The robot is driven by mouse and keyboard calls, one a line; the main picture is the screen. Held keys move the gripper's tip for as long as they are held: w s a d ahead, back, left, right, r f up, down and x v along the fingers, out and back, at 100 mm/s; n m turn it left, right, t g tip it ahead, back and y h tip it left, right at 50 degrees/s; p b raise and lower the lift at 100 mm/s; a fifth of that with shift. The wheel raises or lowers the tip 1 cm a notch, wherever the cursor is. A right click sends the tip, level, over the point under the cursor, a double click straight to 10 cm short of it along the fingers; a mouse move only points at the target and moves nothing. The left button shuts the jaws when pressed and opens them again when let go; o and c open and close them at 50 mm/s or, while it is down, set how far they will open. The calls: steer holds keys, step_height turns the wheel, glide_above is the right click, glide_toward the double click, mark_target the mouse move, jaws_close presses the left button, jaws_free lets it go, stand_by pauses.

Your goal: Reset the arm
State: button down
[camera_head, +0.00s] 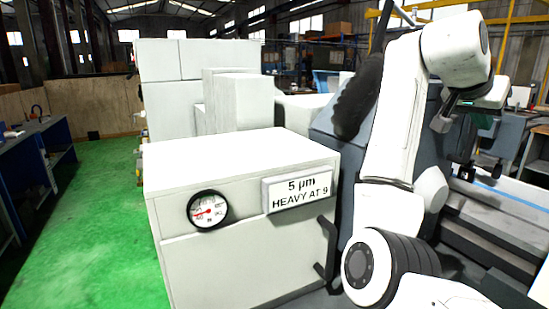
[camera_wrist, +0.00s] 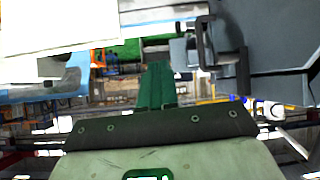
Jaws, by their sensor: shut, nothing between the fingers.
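My gripper (camera_wrist: 157,72) shows in the wrist view as a narrow dark green pair of fingers beyond a pale green plate. The fingers are together and nothing is seen between them. In the head view my white arm rises at the right and bends over at the top. Its end hangs at the upper right, in front of the grey machine, apart from the white cabinet. The fingertips are too small to make out there.
A grinder bed (camera_head: 500,235) lies at the right. A blue bench (camera_head: 40,165) stands left. The green floor (camera_head: 105,220) between is clear.

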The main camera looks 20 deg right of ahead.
steer(key=s+a+f+n+t+y, duration=0.1)
steer(key=a+f+n, duration=0.25)
steer(key=f, duration=0.85)
steer(key=a+f+n+y, duration=0.15)
steer(key=a+f, duration=0.25)
steer(key=f, duration=0.8)
steer(key=s+a+f+n+t+y, duration=0.1)
steer(key=a+f+n, duration=0.25)
steer(key=f, duration=0.85)
steer(key=s+a+f+n+g+y, duration=0.1)
steer(key=s+a+f+n+y, duration=0.2)
steer(key=s+a+f, duration=0.7)
steer(key=s+a+f+n+g+y, duration=0.1)
steer(key=s+a+f+n+y, duration=0.3)
steer(key=s+a+f, duration=0.6)
steer(key=s, duration=0.4)
steer(key=shift+f, duration=0.15)
